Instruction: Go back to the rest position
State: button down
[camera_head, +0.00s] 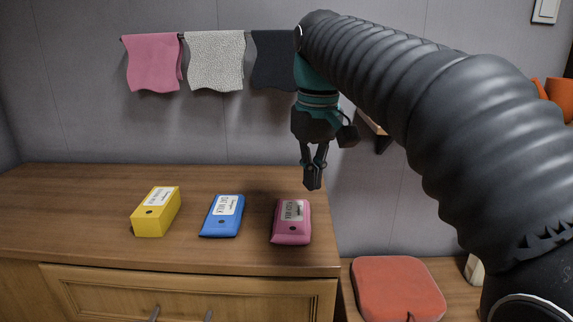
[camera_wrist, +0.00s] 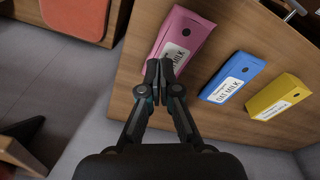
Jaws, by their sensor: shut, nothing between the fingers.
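My gripper (camera_head: 312,182) is shut and empty, pointing down above the right end of the wooden counter. In the head view its tips are just above and behind a pink carton (camera_head: 291,222). In the wrist view my gripper (camera_wrist: 159,72) overlaps the lower end of the pink carton (camera_wrist: 178,42), but nothing is between the fingers. A blue carton (camera_head: 222,216) and a yellow carton (camera_head: 156,211) lie to the left on the counter. All three have white labels.
The wooden counter (camera_head: 80,205) has drawers below. Pink, speckled and dark cloths hang from a rail (camera_head: 183,36) on the grey wall. A red cushion (camera_head: 397,290) sits lower right. A small wall shelf (camera_head: 378,132) is partly behind my arm. The counter's back left is clear.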

jog(key=s+d+f+m+t, duration=0.2)
jog(key=s+d+f, duration=0.3)
jog(key=s+f, duration=0.4)
jog(key=s+d+f+m+t, duration=0.2)
jog(key=s+d+f, duration=0.4)
jog(key=s+f, duration=0.3)
notch_tip(320, 180, down, 2)
jog(key=shift+f+m+t, duration=0.15)
jog(key=shift+m+t, duration=0.15)
